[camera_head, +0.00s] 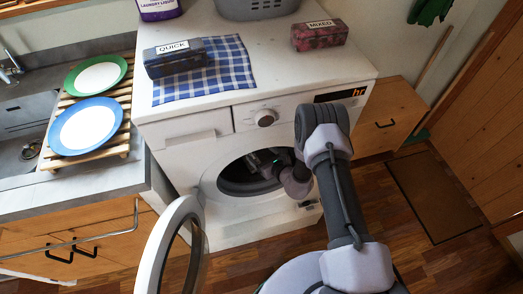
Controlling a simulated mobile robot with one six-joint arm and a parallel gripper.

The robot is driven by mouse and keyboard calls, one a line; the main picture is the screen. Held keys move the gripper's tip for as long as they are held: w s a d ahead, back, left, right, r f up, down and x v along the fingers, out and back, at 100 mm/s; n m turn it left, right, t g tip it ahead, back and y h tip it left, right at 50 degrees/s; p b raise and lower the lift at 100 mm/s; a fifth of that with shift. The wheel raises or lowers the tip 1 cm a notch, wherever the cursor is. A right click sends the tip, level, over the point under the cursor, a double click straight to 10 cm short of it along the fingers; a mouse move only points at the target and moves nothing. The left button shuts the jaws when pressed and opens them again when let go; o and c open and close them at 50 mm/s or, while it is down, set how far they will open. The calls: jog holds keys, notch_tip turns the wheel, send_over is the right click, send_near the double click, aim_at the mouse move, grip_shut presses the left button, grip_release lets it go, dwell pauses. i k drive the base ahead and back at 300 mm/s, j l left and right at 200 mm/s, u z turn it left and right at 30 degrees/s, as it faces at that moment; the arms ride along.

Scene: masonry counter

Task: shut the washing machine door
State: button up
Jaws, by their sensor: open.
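The washing machine (190,155) is white and stands in the middle of the view. Its round door (156,246) is swung wide open to the left, with a white rim and a dark glass. The drum opening (238,178) is uncovered. My arm reaches in from the lower right, and my gripper (262,163) is at the drum opening, in front of it or partly inside; I cannot tell which. The gripper is open, small and dark against the drum, and its fingertips are hard to make out. It is apart from the door.
On the machine top lie a blue checked cloth (222,84), a box marked QUICK (175,62), a box marked MIXED (320,38) and a grey basket (257,8). A counter with two plates on a slatted rack (120,143) is left.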

aim_at(150, 272)
jog(key=k, duration=1)
